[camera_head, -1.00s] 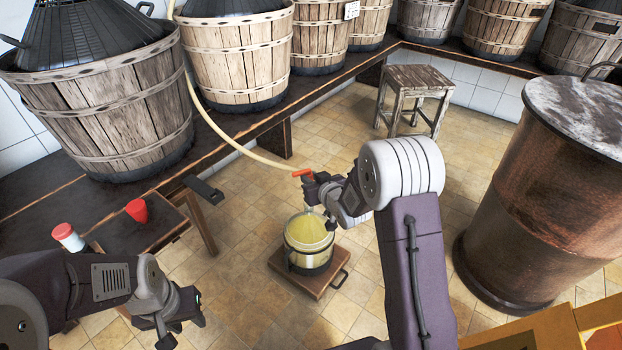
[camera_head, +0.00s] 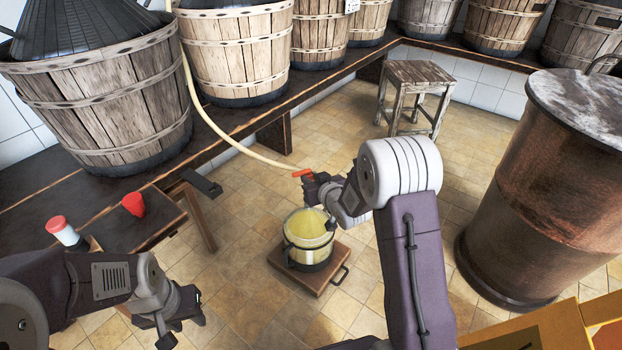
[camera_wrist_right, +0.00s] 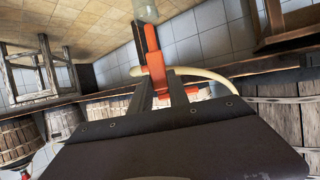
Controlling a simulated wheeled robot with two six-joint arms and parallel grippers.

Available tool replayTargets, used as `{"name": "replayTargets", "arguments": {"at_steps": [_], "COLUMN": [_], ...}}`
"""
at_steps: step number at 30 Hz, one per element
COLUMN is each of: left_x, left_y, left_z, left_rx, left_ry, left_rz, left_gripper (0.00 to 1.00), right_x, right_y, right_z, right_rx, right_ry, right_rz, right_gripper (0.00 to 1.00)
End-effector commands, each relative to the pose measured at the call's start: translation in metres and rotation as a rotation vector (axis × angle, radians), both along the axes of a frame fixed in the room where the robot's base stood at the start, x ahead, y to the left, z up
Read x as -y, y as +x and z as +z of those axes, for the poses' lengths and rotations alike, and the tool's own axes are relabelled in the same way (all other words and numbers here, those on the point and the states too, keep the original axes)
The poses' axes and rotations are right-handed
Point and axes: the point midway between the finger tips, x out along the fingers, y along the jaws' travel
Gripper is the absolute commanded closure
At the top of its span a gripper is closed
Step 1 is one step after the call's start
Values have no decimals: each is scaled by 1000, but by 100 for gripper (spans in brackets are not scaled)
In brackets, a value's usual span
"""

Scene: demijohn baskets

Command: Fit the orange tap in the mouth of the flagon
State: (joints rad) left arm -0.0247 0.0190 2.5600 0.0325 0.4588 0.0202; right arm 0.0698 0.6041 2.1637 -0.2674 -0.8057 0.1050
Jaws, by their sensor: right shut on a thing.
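My right gripper (camera_head: 312,183) is shut on the orange tap (camera_head: 302,173) and holds it up in front of the tiled floor. In the right wrist view the tap (camera_wrist_right: 154,60) runs up from between the fingers, with a pale, cloudy end piece at the top of the picture. A round pail-like vessel (camera_head: 309,255) with yellow inside stands below the right gripper; I cannot tell whether it is the flagon. Large dark demijohns (camera_head: 75,28) sit in slatted baskets on the bench. My left gripper (camera_head: 180,326) looks open and empty at the lower left.
A red-capped white bottle (camera_head: 69,238) and a red cone-shaped thing (camera_head: 134,204) stand on the low table at left. A stool (camera_head: 417,97) and a rusty drum (camera_head: 560,190) stand on the right.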

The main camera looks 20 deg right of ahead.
Motion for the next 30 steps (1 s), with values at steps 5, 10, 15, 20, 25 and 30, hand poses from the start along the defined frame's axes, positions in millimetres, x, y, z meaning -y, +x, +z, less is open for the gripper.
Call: {"name": "replayTargets", "arguments": {"at_steps": [5,10,15,20,25,30], "left_x": [0,0,0,0,0,0], "left_y": [0,0,0,0,0,0], "left_z": [-5,-8,-12,-15,-18,-22], "left_rx": [0,0,0,0,0,0], "left_ry": [0,0,0,0,0,0], "left_rz": [0,0,0,0,0,0], "left_gripper": [64,64,64,64,64,64], "right_x": [0,0,0,0,0,0], "right_y": [0,0,0,0,0,0], "right_z": [-5,-10,-14,-18,-22,-26], "right_rx": [1,1,1,1,1,1], "right_ry": [0,0,0,0,0,0], "right_rz": [0,0,0,0,0,0], "right_gripper": [100,100,100,100,100,100]}}
